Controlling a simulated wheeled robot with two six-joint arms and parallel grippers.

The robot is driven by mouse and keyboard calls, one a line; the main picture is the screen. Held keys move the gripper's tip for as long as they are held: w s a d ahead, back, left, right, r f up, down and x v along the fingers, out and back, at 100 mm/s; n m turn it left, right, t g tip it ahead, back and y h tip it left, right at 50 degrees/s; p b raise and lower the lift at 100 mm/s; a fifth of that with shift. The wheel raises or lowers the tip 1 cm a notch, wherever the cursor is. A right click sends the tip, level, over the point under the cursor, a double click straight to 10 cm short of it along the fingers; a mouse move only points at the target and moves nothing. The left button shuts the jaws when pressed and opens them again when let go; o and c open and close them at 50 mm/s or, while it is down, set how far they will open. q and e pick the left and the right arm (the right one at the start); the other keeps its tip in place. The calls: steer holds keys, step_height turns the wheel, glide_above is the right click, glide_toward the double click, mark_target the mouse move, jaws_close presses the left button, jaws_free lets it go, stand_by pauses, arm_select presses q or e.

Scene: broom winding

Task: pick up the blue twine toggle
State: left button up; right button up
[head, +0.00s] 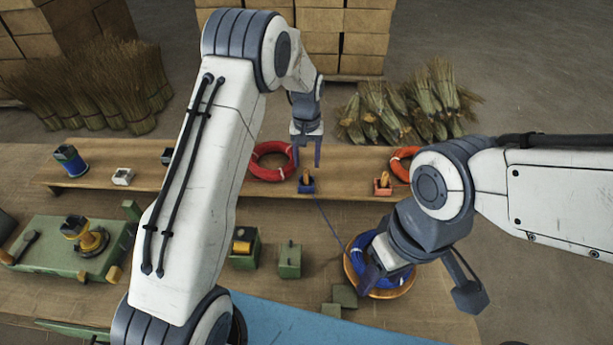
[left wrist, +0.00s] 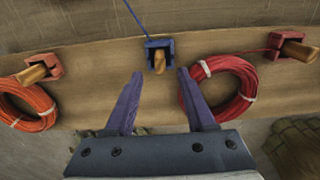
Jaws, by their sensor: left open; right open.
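The blue twine toggle (head: 306,177) is a small wooden peg in a blue holder (head: 306,187) on the raised wooden shelf. It also shows in the left wrist view (left wrist: 159,63), sticking out of the blue holder (left wrist: 157,43). Blue twine (head: 328,220) runs from there toward a blue coil (head: 362,246) in a wooden bowl. My left gripper (head: 307,164) is open and empty just beyond the toggle. In the left wrist view its fingertips (left wrist: 160,74) lie to either side of the toggle. My right gripper (head: 420,290) is open over the bowl.
A red coil (head: 258,172) lies beside the blue holder, close to a left finger in the left wrist view. An orange coil (head: 400,160) and its holder (head: 382,188) are to the right. Green blocks (head: 289,262) stand in front. Broom bundles (head: 420,105) lie behind.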

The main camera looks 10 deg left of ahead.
mark_target(307, 171)
arm_select(q)
step_height(307, 171, down, 4)
steer(key=shift+s+r+p, duration=0.15)
steer(key=shift+p, duration=0.85)
steer(key=shift+f, duration=0.55)
jaws_close()
steer(key=shift+r, duration=0.1)
